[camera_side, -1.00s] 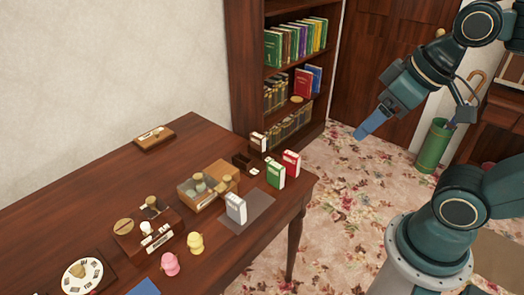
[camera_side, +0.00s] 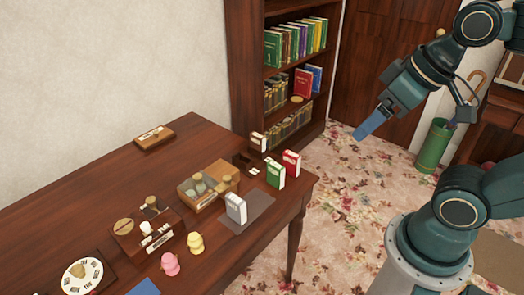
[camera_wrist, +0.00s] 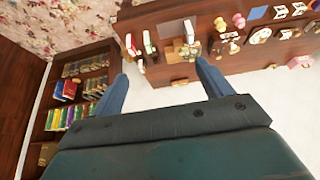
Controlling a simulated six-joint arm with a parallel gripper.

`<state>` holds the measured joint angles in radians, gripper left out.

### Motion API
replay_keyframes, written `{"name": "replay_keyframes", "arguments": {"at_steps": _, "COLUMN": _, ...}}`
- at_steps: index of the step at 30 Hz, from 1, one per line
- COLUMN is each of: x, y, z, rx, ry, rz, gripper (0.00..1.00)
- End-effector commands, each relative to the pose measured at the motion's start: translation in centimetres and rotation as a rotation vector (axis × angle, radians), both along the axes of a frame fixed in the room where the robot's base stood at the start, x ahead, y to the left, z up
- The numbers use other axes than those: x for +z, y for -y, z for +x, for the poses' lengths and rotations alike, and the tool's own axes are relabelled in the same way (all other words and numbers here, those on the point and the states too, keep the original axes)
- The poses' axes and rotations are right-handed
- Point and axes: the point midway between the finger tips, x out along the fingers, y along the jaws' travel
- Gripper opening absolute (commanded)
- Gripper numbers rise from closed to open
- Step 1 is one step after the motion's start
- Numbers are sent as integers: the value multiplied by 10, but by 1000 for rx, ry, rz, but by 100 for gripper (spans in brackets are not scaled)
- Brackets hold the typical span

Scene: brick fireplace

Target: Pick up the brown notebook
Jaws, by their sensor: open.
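I cannot single out a brown notebook for certain. A small upright brown-and-white block (camera_side: 258,142) stands at the table's back right. Red (camera_side: 291,163), green (camera_side: 275,174) and grey (camera_side: 236,208) upright blocks with white sides stand near it; they look like small books or packs. My gripper (camera_side: 364,129) hangs in the air to the right of the table, apart from everything. In the wrist view my gripper (camera_wrist: 161,70) has its two blue fingers spread wide with nothing held between them, and the table items lie far beyond.
The wooden table (camera_side: 85,190) also holds a wooden box with clear sides (camera_side: 205,202), a flat labelled brown piece (camera_side: 154,137), a white dial (camera_side: 82,276), and pink (camera_side: 170,264) and yellow (camera_side: 195,243) figures. A bookshelf (camera_side: 250,75) stands behind. A green bin (camera_side: 433,147) stands right.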

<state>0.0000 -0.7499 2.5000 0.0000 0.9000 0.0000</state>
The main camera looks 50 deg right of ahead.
Motion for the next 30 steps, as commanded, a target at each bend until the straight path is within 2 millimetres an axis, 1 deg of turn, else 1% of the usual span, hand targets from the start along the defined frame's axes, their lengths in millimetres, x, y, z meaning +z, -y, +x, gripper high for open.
{"name": "replay_keyframes", "arguments": {"at_steps": 5, "x": 2, "y": 0, "z": 3, "rx": 10, "ry": -3, "rz": -7, "gripper": 78}}
{"name": "replay_keyframes", "arguments": {"at_steps": 8, "x": 6, "y": 1, "z": 10, "rx": 30, "ry": -13, "rz": -20, "gripper": 78}}
{"name": "replay_keyframes", "arguments": {"at_steps": 11, "x": 13, "y": 3, "z": 21, "rx": 66, "ry": -27, "rz": -41, "gripper": 78}}
{"name": "replay_keyframes", "arguments": {"at_steps": 14, "x": 20, "y": 5, "z": 37, "rx": 116, "ry": -46, "rz": -69, "gripper": 78}}
{"name": "replay_keyframes", "arguments": {"at_steps": 21, "x": 37, "y": 13, "z": 87, "rx": 269, "ry": -103, "rz": -148, "gripper": 78}}
{"name": "replay_keyframes", "arguments": {"at_steps": 25, "x": 41, "y": 19, "z": 116, "rx": 356, "ry": -132, "rz": -187, "gripper": 78}}
{"name": "replay_keyframes", "arguments": {"at_steps": 30, "x": 42, "y": 28, "z": 155, "rx": 471, "ry": -172, "rz": -232, "gripper": 78}}
